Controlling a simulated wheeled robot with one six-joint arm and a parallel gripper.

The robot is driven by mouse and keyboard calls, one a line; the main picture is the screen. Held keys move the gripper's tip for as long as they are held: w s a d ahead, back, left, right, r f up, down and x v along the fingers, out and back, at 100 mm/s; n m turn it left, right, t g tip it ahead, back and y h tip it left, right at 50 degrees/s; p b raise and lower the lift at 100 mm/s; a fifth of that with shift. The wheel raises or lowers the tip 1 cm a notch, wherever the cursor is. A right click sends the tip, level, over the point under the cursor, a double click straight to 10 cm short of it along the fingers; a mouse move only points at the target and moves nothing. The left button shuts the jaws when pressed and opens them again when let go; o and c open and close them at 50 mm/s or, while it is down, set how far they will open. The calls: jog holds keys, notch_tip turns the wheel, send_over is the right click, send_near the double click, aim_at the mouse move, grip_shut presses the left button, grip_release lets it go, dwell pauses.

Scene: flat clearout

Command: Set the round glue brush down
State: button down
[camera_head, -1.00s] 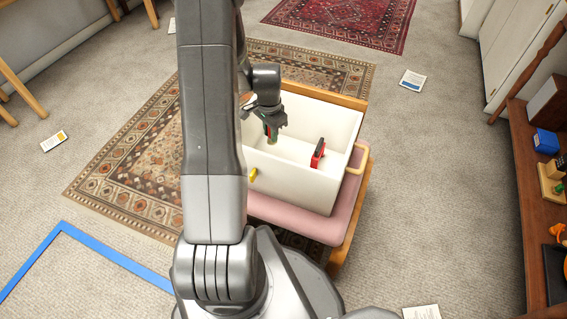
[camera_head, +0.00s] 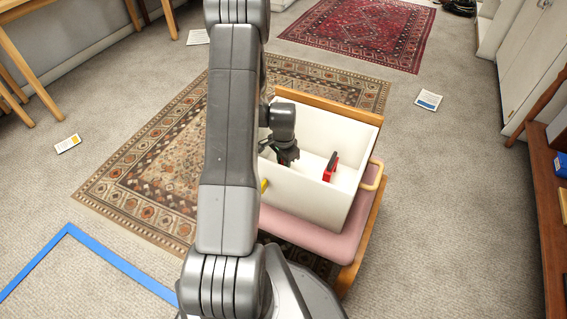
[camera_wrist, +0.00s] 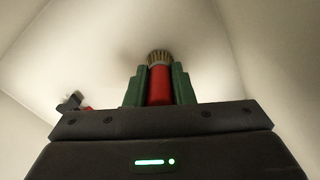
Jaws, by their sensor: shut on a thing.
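The round glue brush (camera_wrist: 159,84) has a red handle and pale bristles with a metallic-looking band. It shows in the wrist view, clasped between the green fingers of my gripper (camera_wrist: 159,88). The bristle end points away from the wrist, toward the white floor of the box. In the head view my gripper (camera_head: 286,156) is inside the white box (camera_head: 316,204), near its left side. The brush is mostly hidden there behind my gripper and arm. I cannot tell whether the bristles touch the box floor.
A red-and-black object (camera_head: 331,167) stands in the box, right of my gripper; part of it shows at left in the wrist view (camera_wrist: 72,102). The box rests on a pink-cushioned seat (camera_head: 300,229) with a wooden frame. A wooden shelf (camera_head: 549,215) is at right.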

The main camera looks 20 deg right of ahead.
jog(key=c, duration=1.2)
grip_release()
jog(key=shift+f, duration=0.1)
jog(key=shift+c, duration=0.2)
notch_tip(320, 180, up, 12)
jog(key=p, duration=0.3)
jog(key=shift+r+p, duration=0.2)
jog(key=shift+p, duration=0.15)
